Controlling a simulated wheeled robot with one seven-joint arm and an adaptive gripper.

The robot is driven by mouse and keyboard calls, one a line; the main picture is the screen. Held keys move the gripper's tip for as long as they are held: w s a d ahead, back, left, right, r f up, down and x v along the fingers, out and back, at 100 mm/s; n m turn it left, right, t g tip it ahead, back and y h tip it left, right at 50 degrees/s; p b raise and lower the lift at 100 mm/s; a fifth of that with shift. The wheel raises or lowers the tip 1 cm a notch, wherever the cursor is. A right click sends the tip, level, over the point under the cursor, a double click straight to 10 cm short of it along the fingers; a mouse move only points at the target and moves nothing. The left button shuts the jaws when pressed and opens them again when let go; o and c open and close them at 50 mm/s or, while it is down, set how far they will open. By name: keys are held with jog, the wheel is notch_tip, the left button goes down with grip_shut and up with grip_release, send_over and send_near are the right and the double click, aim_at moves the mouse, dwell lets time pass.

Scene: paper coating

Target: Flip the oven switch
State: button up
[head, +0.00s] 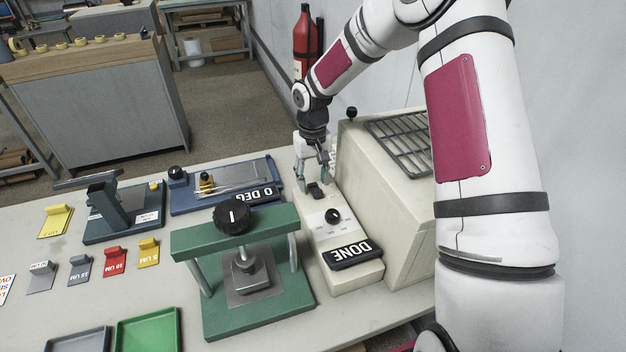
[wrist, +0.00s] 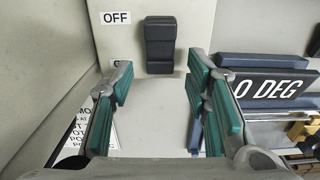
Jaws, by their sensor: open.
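The oven switch is a black rocker that shows in the wrist view (wrist: 160,45) on a pale panel, beside a white OFF label (wrist: 115,18). A second label below it is partly hidden by my finger. In the head view the switch (head: 315,190) sits on the sloped control panel in front of the beige oven (head: 385,200). My gripper (head: 314,178) is just above and behind the switch, pointing down. In the wrist view its teal-padded fingers (wrist: 160,90) are apart, with nothing between them; the switch lies just beyond the tips. Contact cannot be told.
A black knob (head: 333,216) and a DONE sign (head: 352,253) are on the same panel. A green press (head: 258,290) stands left of it. A blue device with a 0 DEG sign (head: 254,195) is close to my gripper. Colored tags stand farther left.

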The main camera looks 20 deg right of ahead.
jog(key=shift+f, duration=0.7)
grip_shut()
